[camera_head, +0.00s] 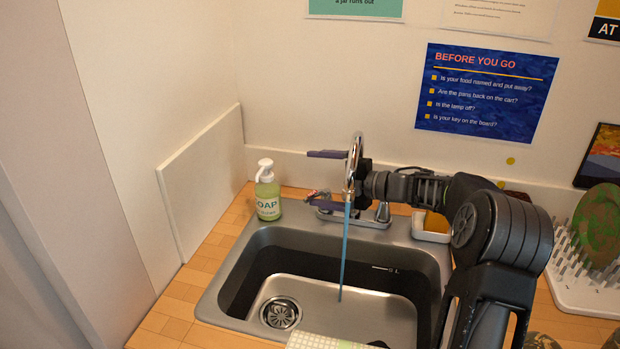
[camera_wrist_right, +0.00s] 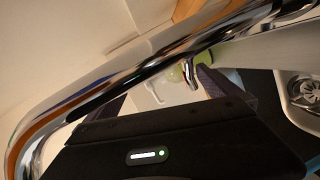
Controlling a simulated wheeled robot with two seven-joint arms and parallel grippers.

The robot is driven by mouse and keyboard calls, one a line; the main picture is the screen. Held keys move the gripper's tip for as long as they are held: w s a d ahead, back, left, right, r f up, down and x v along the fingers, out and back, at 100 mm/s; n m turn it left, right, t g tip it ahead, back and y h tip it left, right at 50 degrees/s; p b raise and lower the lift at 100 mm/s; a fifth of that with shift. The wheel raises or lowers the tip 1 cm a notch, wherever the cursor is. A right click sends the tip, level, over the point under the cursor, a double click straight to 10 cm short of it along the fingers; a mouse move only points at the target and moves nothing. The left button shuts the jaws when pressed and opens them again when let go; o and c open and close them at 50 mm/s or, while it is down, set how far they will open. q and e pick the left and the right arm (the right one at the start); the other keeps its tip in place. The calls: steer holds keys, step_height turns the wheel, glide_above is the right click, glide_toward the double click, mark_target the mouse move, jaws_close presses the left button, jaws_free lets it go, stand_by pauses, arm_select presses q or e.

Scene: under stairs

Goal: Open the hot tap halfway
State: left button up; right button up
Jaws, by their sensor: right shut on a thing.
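The chrome faucet (camera_head: 355,155) rises behind the sink (camera_head: 235,262), and a thin blue stream of water (camera_head: 345,250) runs from its spout into the basin. The hot tap (camera_head: 318,194), with a small reddish mark, is at the left of the faucet base. My right gripper (camera_head: 326,181) reaches in from the right behind the spout, its purple fingers set apart, the lower one at the hot tap. It is shut on the hot tap, whose grip is partly hidden. In the wrist view the spout (camera_wrist_right: 150,55) crosses in front of the gripper. My left gripper is not in view.
The chrome cold tap (camera_head: 383,212) is below my right wrist. A sponge dish (camera_head: 431,229) and a drying rack (camera_head: 585,290) are at the right. A cloth (camera_head: 318,342) lies at the front edge.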

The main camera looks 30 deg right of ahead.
steer(key=shift+s+d+r, duration=0.75)
steer(key=shift+d+r, duration=0.15)
steer(key=shift+r, duration=0.1)
steer(key=shift+s+d, duration=0.15)
steer(key=shift+s, duration=0.2)
steer(key=c, duration=0.7)
steer(key=shift+s+f, duration=0.15)
steer(key=shift+s, duration=0.1)
steer(key=shift+f, duration=0.1)
